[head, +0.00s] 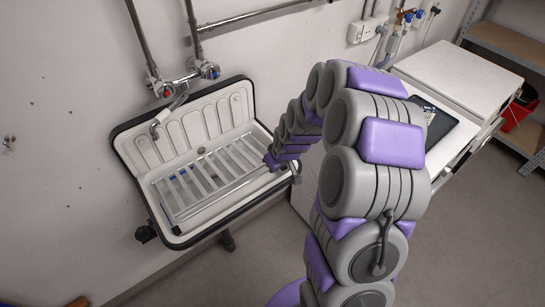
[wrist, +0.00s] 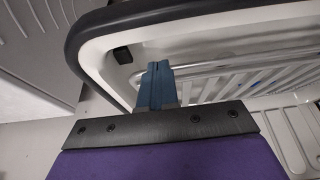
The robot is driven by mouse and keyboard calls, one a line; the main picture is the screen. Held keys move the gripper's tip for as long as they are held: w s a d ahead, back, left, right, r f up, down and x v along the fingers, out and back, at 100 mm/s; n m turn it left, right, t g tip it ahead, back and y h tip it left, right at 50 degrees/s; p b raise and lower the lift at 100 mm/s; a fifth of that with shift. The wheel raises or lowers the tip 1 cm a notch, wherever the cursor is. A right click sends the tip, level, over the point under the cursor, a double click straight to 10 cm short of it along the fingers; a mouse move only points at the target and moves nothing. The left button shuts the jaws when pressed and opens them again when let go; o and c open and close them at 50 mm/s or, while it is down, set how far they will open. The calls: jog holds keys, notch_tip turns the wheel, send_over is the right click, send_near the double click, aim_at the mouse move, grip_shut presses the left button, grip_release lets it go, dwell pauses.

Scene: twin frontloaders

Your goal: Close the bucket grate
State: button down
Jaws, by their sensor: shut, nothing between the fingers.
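The bucket sink (head: 150,200) is a white basin with a black rim and a ribbed backsplash, fixed to the wall at the left of the head view. Its white slatted grate (head: 215,172) lies across the basin opening; I cannot tell whether it rests fully flat. My gripper (head: 270,160) is at the basin's right edge, partly hidden by my arm. In the wrist view my gripper's blue-grey fingers (wrist: 158,72) are shut and empty, close to the white inner wall and black rim (wrist: 115,22). The grate's slats (wrist: 265,88) and a metal bar lie beyond them.
Two taps (head: 188,80) with pipes and a spout (head: 160,121) are above the basin. White machines (head: 455,80) stand to the right, with a dark flat item (head: 432,118) on one. A shelf (head: 510,45) and red bucket (head: 518,112) are at the far right. Floor in front is clear.

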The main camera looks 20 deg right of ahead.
jog(key=shift+s+f, duration=0.2)
jog(key=shift+f, duration=0.5)
jog(key=s+d+r+p, duration=0.2)
jog(key=s+r+p, duration=0.2)
jog(key=s+r, duration=0.5)
jog(key=g+h, duration=0.1)
jog(key=g, duration=0.2)
send_near(228, 194)
jog(key=f, duration=0.2)
jog(key=f+b, duration=0.1)
jog(key=f, duration=0.2)
jog(key=f+b, duration=0.1)
jog(key=f, duration=0.2)
jog(key=shift+w+f, duration=0.15)
jog(key=shift+w, duration=0.25)
jog(key=shift+a, duration=0.1)
